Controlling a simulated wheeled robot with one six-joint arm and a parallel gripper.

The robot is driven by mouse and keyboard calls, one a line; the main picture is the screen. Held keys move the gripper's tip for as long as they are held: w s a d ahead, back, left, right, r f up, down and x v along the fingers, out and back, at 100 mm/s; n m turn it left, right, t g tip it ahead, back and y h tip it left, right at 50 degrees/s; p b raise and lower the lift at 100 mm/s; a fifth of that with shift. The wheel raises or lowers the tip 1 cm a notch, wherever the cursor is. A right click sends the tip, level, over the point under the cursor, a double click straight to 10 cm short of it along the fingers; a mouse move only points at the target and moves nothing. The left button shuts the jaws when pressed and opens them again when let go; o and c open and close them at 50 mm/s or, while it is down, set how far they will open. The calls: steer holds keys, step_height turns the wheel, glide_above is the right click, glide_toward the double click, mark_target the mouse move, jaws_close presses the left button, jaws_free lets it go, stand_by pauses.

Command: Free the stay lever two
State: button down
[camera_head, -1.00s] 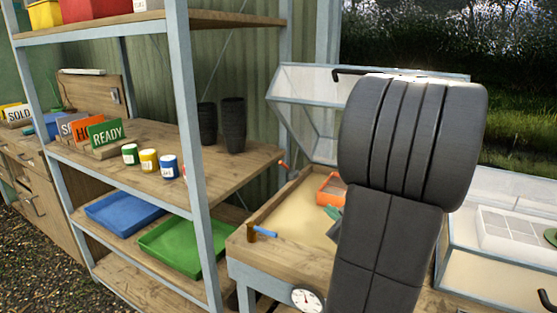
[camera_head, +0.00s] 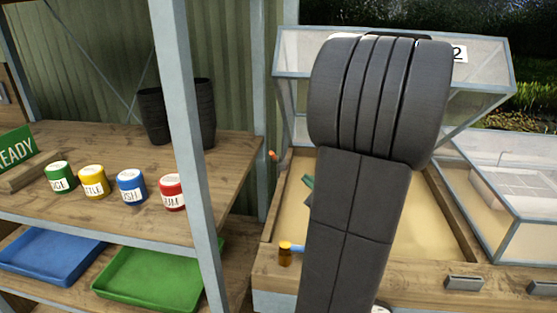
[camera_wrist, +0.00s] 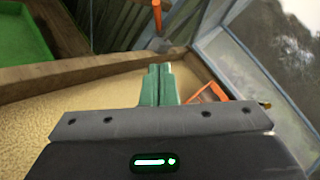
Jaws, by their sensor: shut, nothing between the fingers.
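The orange lever (camera_head: 273,155) stands at the left rear of the frame box whose raised glass lid (camera_head: 490,72) carries a "2" label (camera_head: 459,53). In the wrist view the orange lever (camera_wrist: 157,14) hangs at the top middle above a grey mount (camera_wrist: 158,44). My gripper (camera_wrist: 157,72) has green fingers closed together, empty, pointing toward the lever with a gap between them. In the head view my gripper (camera_head: 308,184) shows as a bit of green left of my arm, which hides the middle of the box.
A blue-handled lever (camera_head: 292,246) sits at the box's front left corner. An orange frame-like part (camera_wrist: 207,94) lies right of my fingers in the wrist view. A shelf post (camera_head: 187,150) and shelf with paint pots (camera_head: 131,186) stand left. A glass-covered frame (camera_head: 520,175) stands right.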

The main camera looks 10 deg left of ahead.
stand_by(0.3)
glide_toward(275, 157)
steer(key=shift+w+f, duration=1.15)
steer(key=shift+w, duration=0.1)
steer(key=shift+w+a+r, duration=0.25)
steer(key=shift+a+r, duration=0.05)
steer(key=shift+a, duration=0.25)
steer(key=shift+w+a+r, duration=0.3)
steer(key=shift+a, duration=0.25)
steer(key=shift+w+a+r, duration=0.25)
steer(key=shift+a+r, duration=0.05)
steer(key=shift+a, duration=0.35)
steer(key=shift+r+p, duration=0.15)
steer(key=shift+p, duration=0.45)
steer(key=shift+w+r+p, duration=0.1)
steer(key=shift+p, duration=0.5)
